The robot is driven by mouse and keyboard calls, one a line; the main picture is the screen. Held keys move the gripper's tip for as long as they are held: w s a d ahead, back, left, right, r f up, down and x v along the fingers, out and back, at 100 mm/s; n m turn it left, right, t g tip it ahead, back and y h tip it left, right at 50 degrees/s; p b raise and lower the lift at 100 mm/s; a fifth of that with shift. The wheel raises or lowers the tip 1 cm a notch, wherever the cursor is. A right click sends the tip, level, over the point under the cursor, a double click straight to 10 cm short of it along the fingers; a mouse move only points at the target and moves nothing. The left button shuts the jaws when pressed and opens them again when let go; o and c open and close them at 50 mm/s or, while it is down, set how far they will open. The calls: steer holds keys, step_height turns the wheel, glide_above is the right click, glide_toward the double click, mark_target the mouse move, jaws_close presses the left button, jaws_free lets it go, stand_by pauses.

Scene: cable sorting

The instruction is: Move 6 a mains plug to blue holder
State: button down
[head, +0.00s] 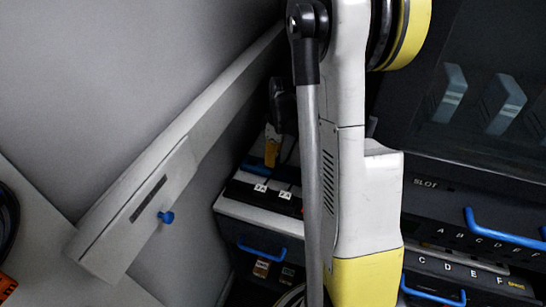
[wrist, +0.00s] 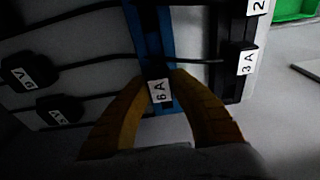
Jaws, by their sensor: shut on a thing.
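In the wrist view, my gripper (wrist: 159,82) has its two orange-brown fingers closed on a black plug with a white label reading 6 A (wrist: 158,92). A dark cable leads from near the plug. A blue strip (wrist: 133,30), apparently the blue holder, runs behind and beside the plug. I cannot tell whether the plug touches it or sits in it. In the head view, an orange finger (head: 272,152) shows beside the blue edge (head: 255,167), behind my arm. The held plug is not clear there.
In the wrist view, black plugs (wrist: 28,76) with labels lie left, with cables. A plug labelled 3 A (wrist: 246,62) is right, and a green container (wrist: 292,9) is top right. In the head view, a dark panel with blue handles (head: 505,237) stands right.

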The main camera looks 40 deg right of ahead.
steer(key=shift+f+b, duration=1.3)
steer(key=shift+f, duration=0.1)
stand_by(1.3)
stand_by(0.4)
steer(key=c, duration=1.2)
jaws_free()
steer(key=shift+o, duration=0.8)
steer(key=o, duration=0.4)
steer(key=shift+r, duration=0.1)
steer(key=shift+r+p, duration=2.5)
steer(key=shift+r, duration=0.95)
